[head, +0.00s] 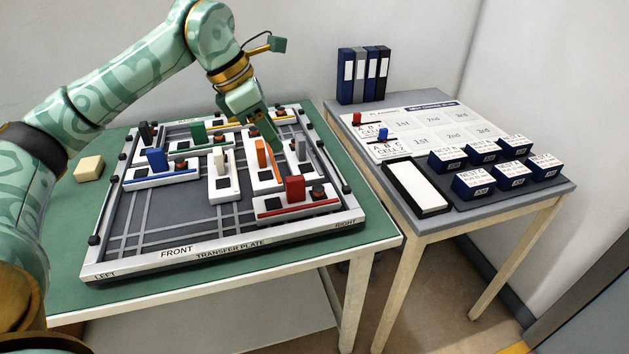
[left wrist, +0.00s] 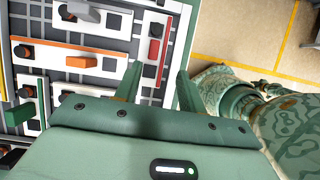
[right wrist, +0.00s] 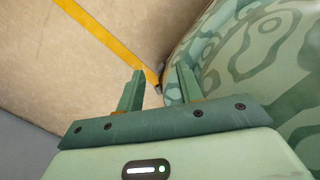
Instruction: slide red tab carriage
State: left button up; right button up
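The red tab carriage (head: 298,205) is a white block with a red stripe, an upright red tab and a dark knob. It lies at the front right of the transfer plate (head: 150,243), and also shows in the left wrist view (left wrist: 151,55). My left gripper (head: 274,138) is over the back right part of the plate, behind the red carriage and near the orange tab carriage (head: 262,168). Its fingers (left wrist: 159,70) are apart with nothing gripped. My right gripper (right wrist: 158,78) shows only in its wrist view, open and empty over the floor.
Blue (head: 157,160), green (head: 198,135), white (head: 220,162) and grey (head: 301,150) tab carriages share the plate. A beige block (head: 89,168) sits left. The side table (head: 470,215) holds a planning board, dark nest blocks and binders. The plate's front left is clear.

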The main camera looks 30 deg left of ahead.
aim_at(296, 177)
pick_arm(q)
jog(key=b+x, duration=0.1)
jog(key=x, duration=0.2)
jog(key=a+b+x, duration=0.1)
jog(key=b+x, duration=0.1)
jog(key=x, duration=0.2)
jog(key=b+x, duration=0.2)
jog(key=x, duration=0.1)
jog(key=shift+w+a+f, duration=0.1)
jog(key=shift+f, duration=0.45)
jog(key=shift+y, duration=0.3)
jog(key=b+x, duration=0.2)
jog(key=x, duration=0.2)
jog(key=shift+w+f, duration=0.15)
jog(key=shift+f, duration=0.15)
pick_arm(e)
notch_tip(296, 177, down, 6)
jog(key=s+d+g, duration=0.1)
jog(key=shift+s+d, duration=0.2)
jog(key=shift+s, duration=0.15)
pick_arm(q)
grip_shut()
pick_arm(e)
jog(key=shift+r, duration=0.1)
